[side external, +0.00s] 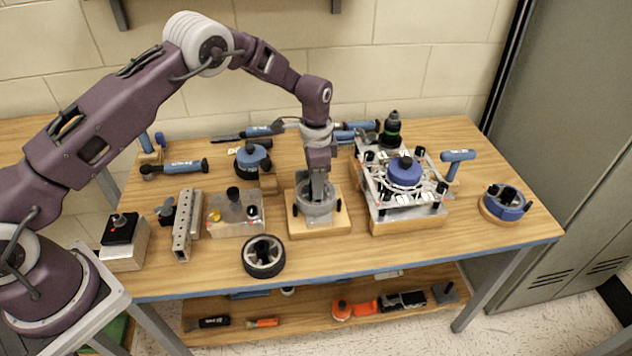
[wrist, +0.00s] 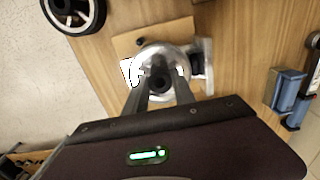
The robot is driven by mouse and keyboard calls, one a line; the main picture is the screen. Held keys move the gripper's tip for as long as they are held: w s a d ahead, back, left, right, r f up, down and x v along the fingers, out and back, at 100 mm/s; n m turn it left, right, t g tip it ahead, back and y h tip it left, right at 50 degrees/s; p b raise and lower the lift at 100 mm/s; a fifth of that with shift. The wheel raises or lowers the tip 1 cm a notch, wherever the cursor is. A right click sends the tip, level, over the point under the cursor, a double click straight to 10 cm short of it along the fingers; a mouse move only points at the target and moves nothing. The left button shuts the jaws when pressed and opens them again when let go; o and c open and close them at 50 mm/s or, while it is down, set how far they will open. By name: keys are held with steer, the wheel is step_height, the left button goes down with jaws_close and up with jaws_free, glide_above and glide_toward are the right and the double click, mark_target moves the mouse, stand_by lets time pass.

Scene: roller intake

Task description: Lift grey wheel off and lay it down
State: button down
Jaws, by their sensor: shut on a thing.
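A grey wheel (side external: 315,208) sits on a square wooden base (side external: 325,229) near the middle of the table. In the wrist view the grey wheel (wrist: 146,60) has a dark round hub at its centre, and the wooden base (wrist: 124,44) shows beneath it. My gripper (side external: 318,194) points straight down into the wheel from above. Its fingers are shut on the wheel near the hub; in the wrist view my gripper (wrist: 161,88) hides the near side of the wheel. I cannot tell whether the wheel is clear of the base.
A black-tyred wheel (side external: 263,256) lies at the table's front edge. A clear-plated assembly with a blue cap (side external: 405,171) stands to the right, and a clear box (side external: 236,214) to the left. A blue ring (side external: 505,203) sits far right. Bare tabletop lies front right.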

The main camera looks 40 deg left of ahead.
steer(key=shift+r, duration=2.6)
step_height(320, 180, up, 3)
steer(key=s+d+f, duration=0.5)
steer(key=s+d, duration=0.3)
steer(key=d, duration=0.2)
steer(key=f, duration=0.8)
steer(key=shift+w+d, duration=0.15)
steer(key=shift+d, duration=0.15)
